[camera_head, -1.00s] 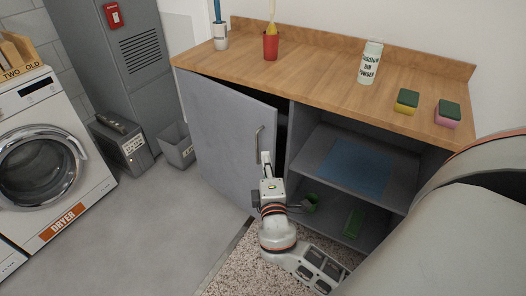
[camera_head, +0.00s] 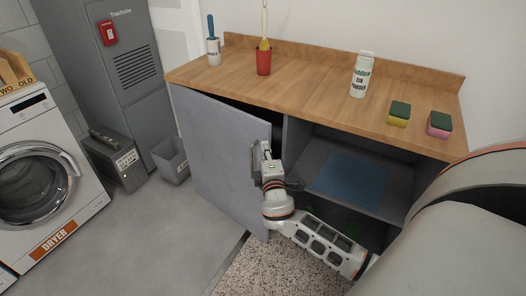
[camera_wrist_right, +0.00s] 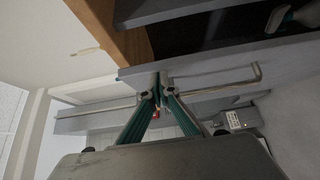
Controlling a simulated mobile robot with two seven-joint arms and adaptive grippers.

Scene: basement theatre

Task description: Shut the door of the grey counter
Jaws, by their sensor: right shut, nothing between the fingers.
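The grey counter (camera_head: 285,150) has a wooden top, and its grey door (camera_head: 215,140) stands ajar, hinged at the left. A dark gap shows at the door's free edge. The door's bar handle (camera_head: 254,162) is near that edge and also shows in the right wrist view (camera_wrist_right: 215,90). My right gripper (camera_head: 264,149) is shut and empty, close beside the handle near the free edge. In the wrist view its fingertips (camera_wrist_right: 158,86) overlap the door panel; I cannot tell whether they touch it. My left gripper is not in view.
The right compartment is open, with a blue mat (camera_head: 350,177) on its shelf. A red cup (camera_head: 264,62), white bottle (camera_head: 361,75) and two sponges (camera_head: 399,114) stand on top.

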